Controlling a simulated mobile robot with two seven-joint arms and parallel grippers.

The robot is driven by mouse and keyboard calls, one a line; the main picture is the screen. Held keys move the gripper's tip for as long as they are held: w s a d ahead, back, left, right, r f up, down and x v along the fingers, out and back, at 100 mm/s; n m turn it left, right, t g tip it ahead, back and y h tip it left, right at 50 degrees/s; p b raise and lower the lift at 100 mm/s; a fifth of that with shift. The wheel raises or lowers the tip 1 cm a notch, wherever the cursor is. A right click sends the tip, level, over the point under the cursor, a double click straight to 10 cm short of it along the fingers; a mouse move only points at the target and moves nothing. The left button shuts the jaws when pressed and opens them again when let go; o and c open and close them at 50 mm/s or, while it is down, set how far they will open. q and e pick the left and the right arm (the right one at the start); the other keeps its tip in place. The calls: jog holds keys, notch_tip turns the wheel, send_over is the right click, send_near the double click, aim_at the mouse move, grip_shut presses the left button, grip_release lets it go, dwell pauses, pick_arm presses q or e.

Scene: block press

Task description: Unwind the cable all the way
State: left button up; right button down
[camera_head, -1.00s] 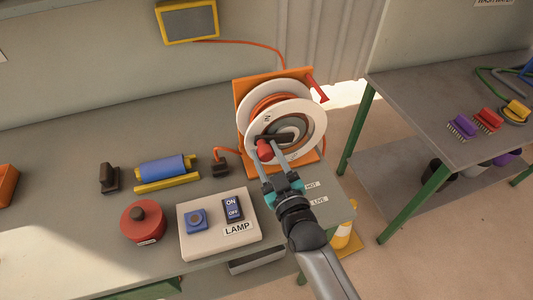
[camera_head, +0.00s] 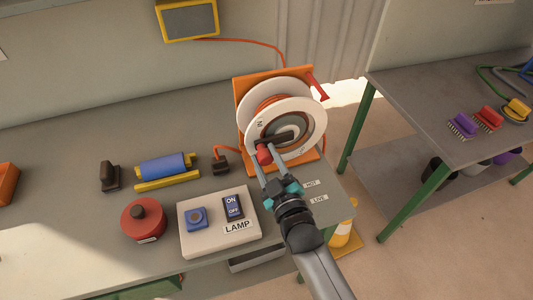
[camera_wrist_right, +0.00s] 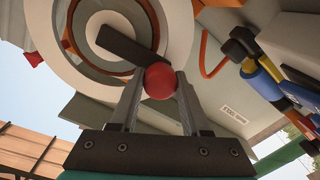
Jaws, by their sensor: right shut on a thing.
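The cable reel has a white disc (camera_head: 309,112) on an orange frame (camera_head: 242,90). Orange cable shows wound behind the disc, and a short orange length runs to a dark plug (camera_head: 221,165) on the bench. A dark crank arm on the disc carries a red knob (camera_head: 264,155), which also shows in the right wrist view (camera_wrist_right: 160,82). My right gripper (camera_head: 264,157) is shut on the red knob, with one finger on each side in the right wrist view (camera_wrist_right: 158,90). The crank arm points from the hub to the lower left in the head view. My left gripper is not in view.
A lamp switch box (camera_head: 218,221), a red round object (camera_head: 144,220) and a blue roller (camera_head: 165,168) stand on the bench left of my right arm. An orange cable runs along the wall from a yellow-framed box (camera_head: 188,20). A second table (camera_head: 440,90) stands at the right.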

notch_tip(320, 180, down, 2)
jog(key=n, duration=0.2)
jog(key=shift+d+n, duration=0.1)
jog(key=shift+n, duration=0.3)
jog(key=f+n, duration=0.1)
jog(key=n+b, duration=0.1)
jog(key=shift+w+d+f+n, duration=0.1)
jog(key=shift+d+f+n, duration=0.2)
jog(key=shift+d+f, duration=0.1)
jog(key=f+n+b, duration=0.1)
jog(key=d+n, duration=0.1)
jog(key=n, duration=0.1)
jog(key=shift+w+d+f+b, duration=0.15)
jog(key=shift+w+f+b, duration=0.05)
jog(key=shift+f+b, duration=0.15)
jog(key=shift+w+d+f+n+b, duration=0.15)
jog(key=shift+d+f+n+b, duration=0.15)
jog(key=shift+n, duration=0.45)
jog(key=shift+w+d+f+n+b, duration=0.1)
jog(key=shift+d+f+n+b, duration=0.25)
jog(key=shift+n, duration=0.4)
jog(key=shift+d+r, duration=0.1)
jog(key=shift+r, duration=0.05)
jog(key=shift+c, duration=2)
grip_release()
jog(key=shift+r, duration=0.1)
jog(key=v, duration=1.5)
jog(key=shift+r+p, duration=0.2)
jog(key=shift+p, duration=0.25)
